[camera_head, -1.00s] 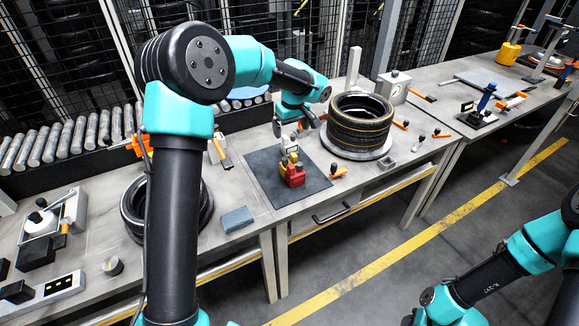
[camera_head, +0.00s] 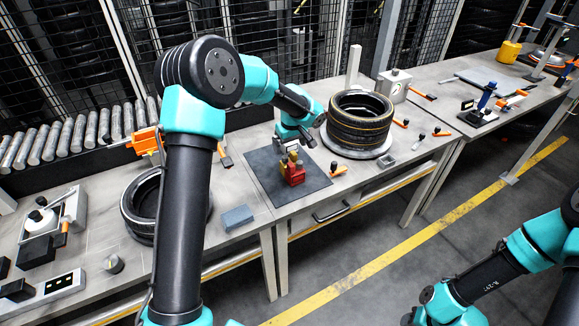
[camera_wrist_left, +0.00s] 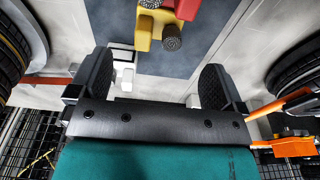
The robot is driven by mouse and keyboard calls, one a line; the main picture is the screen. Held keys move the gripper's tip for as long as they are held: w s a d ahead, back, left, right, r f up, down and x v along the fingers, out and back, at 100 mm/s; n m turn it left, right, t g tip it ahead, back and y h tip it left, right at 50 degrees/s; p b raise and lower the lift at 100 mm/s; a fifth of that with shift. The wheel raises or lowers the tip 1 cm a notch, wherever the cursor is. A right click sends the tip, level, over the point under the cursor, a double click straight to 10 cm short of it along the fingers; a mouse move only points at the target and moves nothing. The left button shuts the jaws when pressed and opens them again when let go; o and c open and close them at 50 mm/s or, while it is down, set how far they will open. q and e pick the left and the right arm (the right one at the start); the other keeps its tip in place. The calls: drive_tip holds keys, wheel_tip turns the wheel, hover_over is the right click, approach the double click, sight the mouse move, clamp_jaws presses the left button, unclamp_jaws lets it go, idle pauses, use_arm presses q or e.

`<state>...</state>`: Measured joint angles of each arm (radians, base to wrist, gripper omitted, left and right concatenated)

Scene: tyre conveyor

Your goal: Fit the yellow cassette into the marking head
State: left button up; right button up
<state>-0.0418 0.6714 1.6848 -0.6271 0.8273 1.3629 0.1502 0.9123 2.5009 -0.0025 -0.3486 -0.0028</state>
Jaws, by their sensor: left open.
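The yellow cassette (camera_head: 292,157) stands with the red cassette (camera_head: 295,176) on a dark mat on the bench. In the left wrist view the yellow cassette (camera_wrist_left: 145,27) is at the top, left of the red block (camera_wrist_left: 187,8). A white block (camera_wrist_left: 122,60) is nearer, beside the left finger in that view. My left gripper (camera_head: 296,141) is open and empty just above and behind the cassettes; its spread fingers (camera_wrist_left: 158,78) also show in the wrist view. My right arm shows at lower right, its gripper out of view. I cannot identify the marking head for sure.
Stacked tyres (camera_head: 359,123) stand on a round plate close to the right of the mat (camera_head: 262,177). Another tyre (camera_head: 140,205) lies at left, partly behind my arm. A blue-grey block (camera_head: 237,217) lies near the front edge. Rollers (camera_head: 75,135) run behind the bench.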

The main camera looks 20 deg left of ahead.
sight(289, 160)
use_arm(q)
drive_tip(key=shift+w+a+f, duration=0.15)
drive_tip(key=shift+f, duration=1.5)
drive_tip(key=shift+w+a+f, duration=0.15)
drive_tip(key=shift+f, duration=1.15)
drive_tip(key=shift+w+a+f, duration=0.1)
drive_tip(key=shift+w+f, duration=0.05)
drive_tip(key=shift+f, duration=1.15)
drive_tip(key=c, duration=1.1)
drive_tip(key=shift+r, duration=0.1)
drive_tip(key=shift+c, duration=0.3)
drive_tip(key=shift+r, duration=0.1)
